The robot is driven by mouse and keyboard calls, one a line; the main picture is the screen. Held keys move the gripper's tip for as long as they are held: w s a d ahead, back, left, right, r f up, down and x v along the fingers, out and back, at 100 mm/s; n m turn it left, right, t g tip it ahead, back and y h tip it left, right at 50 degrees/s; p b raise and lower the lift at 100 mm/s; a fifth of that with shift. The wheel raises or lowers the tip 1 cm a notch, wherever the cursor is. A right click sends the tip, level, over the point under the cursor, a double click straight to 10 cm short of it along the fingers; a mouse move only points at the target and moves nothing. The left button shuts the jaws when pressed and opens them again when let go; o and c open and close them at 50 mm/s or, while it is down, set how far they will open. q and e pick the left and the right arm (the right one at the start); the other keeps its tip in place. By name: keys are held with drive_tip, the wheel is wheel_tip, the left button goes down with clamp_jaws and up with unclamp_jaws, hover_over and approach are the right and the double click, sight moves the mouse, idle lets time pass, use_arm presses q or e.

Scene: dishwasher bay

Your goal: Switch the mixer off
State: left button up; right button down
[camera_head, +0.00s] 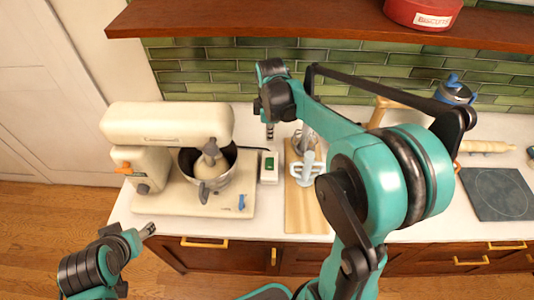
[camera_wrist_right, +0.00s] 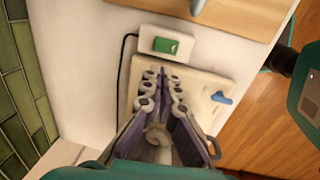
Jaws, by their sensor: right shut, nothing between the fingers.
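The cream stand mixer (camera_head: 165,123) stands at the left of the counter, its head lowered over a steel bowl (camera_head: 213,188). It has an orange lever (camera_head: 124,168) on its column and a blue lever (camera_head: 241,202) on its base; the blue lever also shows in the right wrist view (camera_wrist_right: 221,98). A white box with a green switch (camera_head: 269,164) sits right of the base, also in the wrist view (camera_wrist_right: 166,45). My right gripper (camera_head: 270,131) is shut and empty, pointing down behind the box. My left gripper (camera_head: 149,230) is near the counter's front edge; its opening is unclear.
A wooden board (camera_head: 305,215) with glassware and a white rack-like item (camera_head: 305,170) lies right of the switch box. A wooden shelf (camera_head: 300,29) with a red tin (camera_head: 423,13) overhangs the back. A dark cable runs behind the box.

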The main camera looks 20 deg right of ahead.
sight(270, 160)
drive_tip(key=f+b, duration=0.1)
drive_tip(key=f, duration=0.3)
drive_tip(key=w+f+b, duration=0.1)
drive_tip(key=f, duration=0.4)
drive_tip(key=f+b, duration=0.1)
drive_tip(key=f, duration=0.4)
drive_tip(key=shift+w+d, duration=0.25)
drive_tip(key=shift+d, duration=0.15)
drive_tip(key=shift+w+d+f+b, duration=0.1)
drive_tip(key=shift+w+f+b, duration=0.1)
drive_tip(key=shift+f+b, duration=0.3)
drive_tip(key=shift+s+r, duration=0.15)
drive_tip(key=shift+r, duration=0.05)
